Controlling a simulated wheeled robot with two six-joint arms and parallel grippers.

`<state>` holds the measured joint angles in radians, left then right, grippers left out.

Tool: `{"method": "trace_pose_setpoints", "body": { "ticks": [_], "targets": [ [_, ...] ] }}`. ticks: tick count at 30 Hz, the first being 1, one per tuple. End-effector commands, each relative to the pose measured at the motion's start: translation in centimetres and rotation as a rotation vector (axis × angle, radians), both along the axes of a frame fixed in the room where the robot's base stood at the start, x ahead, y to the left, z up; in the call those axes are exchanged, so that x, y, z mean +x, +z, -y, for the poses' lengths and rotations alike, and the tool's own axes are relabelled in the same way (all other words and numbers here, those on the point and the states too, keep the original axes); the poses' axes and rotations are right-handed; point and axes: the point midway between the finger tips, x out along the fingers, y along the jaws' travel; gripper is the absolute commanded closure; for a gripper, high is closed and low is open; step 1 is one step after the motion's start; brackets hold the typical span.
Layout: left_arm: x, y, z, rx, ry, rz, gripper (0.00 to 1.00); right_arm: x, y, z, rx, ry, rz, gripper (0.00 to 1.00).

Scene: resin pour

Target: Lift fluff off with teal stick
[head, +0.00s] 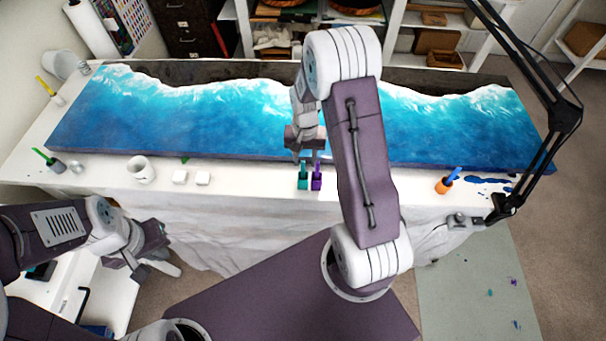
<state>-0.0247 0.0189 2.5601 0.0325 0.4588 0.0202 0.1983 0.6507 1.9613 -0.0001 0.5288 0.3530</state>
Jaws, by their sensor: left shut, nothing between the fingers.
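A teal block-like piece (303,176) and a purple one (316,178) stand side by side on the table's front edge. My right gripper (309,157) points down just above and behind them. Its fingers are small and partly merged with what lies behind, so I cannot tell whether they hold a teal stick. My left gripper (160,269) is shut and empty, low in front of the table at the left. The blue and white wave panel (220,115) lies across the table. I cannot make out any fluff on it; my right arm hides part of the panel.
An orange cup with a blue stick (443,185) and blue spills (487,180) are at right. A black lamp arm (563,118) overhangs the right end.

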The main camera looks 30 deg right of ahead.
Motion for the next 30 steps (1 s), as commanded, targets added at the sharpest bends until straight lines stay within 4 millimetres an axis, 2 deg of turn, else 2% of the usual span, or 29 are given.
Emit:
{"method": "trace_pose_setpoints", "body": {
  "ticks": [5, 9, 17, 21, 30],
  "targets": [
    [0.0, 1.8, 0.0, 0.0, 0.0, 0.0, 1.0, 0.2, -2.3, -0.5, 0.002, 0.002, -0.008, 0.63],
    [0.0, 2.2, 0.0, 0.0, 0.0, 0.0, 1.0, 0.3, -4.5, -0.5, 0.001, 0.002, -0.004, 0.63],
    [0.0, 2.1, 0.0, 0.0, 0.0, 0.0, 1.0, 0.4, -5.1, -0.5, 0.0, 0.001, 0.0, 0.63],
    [0.0, 2.1, 0.0, 0.0, 0.0, 0.0, 1.0, 0.4, -5.1, -0.5, 0.0, 0.001, 0.0, 1.0],
    [0.0, 2.0, 0.0, 0.0, 0.0, 0.0, 1.0, 0.4, -5.0, -0.5, 0.0, 0.001, 0.0, 1.0]
  ]
}}
